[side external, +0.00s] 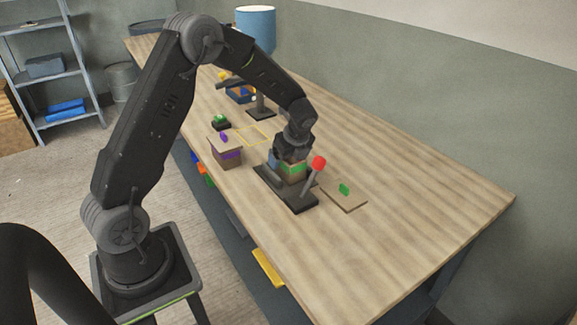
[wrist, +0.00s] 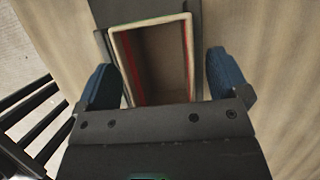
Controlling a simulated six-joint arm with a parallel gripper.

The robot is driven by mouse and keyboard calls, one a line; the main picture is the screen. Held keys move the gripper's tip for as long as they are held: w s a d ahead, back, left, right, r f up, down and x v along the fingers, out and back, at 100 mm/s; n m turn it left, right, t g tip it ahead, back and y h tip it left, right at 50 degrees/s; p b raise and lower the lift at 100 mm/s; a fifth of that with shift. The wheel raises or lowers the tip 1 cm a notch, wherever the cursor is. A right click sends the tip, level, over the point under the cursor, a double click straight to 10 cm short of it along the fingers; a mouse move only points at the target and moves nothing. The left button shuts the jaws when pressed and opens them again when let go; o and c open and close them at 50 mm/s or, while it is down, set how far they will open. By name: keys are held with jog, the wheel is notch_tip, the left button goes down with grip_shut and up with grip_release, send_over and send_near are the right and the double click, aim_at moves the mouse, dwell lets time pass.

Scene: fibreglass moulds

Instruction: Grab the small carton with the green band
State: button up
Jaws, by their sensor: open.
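The small carton with the green band (side external: 293,168) stands on a black base (side external: 301,203), below the end of my arm. My gripper (side external: 287,158) is down over it, and its fingers are partly hidden by the carton and wrist. In the wrist view, my gripper (wrist: 161,66) is open, with a blue finger on each side of an open-topped carton (wrist: 151,26). Its pale rim and brown inside with red edges show. A gap shows between the carton and each finger. The band is not visible from there.
A lever with a red knob (side external: 318,163) rises beside the carton. A flat lid with a green handle (side external: 344,195) lies to the right. A purple-banded carton (side external: 227,156) stands to the left. The table's right side (side external: 430,200) is clear.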

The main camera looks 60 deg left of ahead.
jog(key=c, duration=1)
jog(key=shift+r, duration=0.1)
